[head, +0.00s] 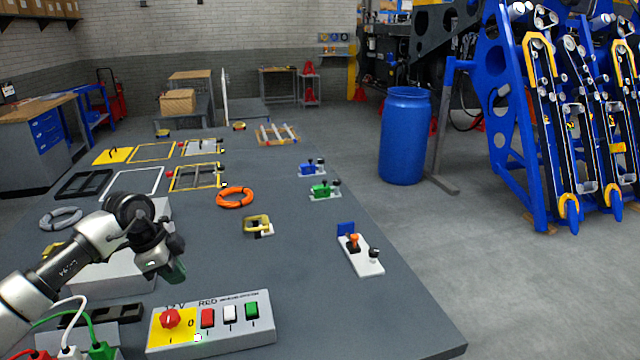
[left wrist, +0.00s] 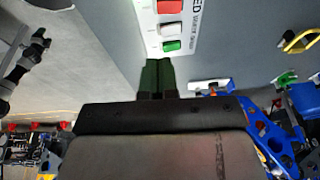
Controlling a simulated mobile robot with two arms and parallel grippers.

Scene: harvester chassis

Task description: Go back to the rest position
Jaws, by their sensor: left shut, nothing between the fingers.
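My left gripper (head: 177,272) hangs over the left part of the grey table in the head view, pointing down and to the right. It is above and behind the switch panel and touches nothing there. In the left wrist view its two dark green fingers (left wrist: 158,76) are together with nothing between them. The switch panel (head: 262,325) has a red knob and red, white and green rocker switches; it also shows at the top of the left wrist view (left wrist: 188,38). My right gripper cannot be made out in either view.
The table's front right is clear.

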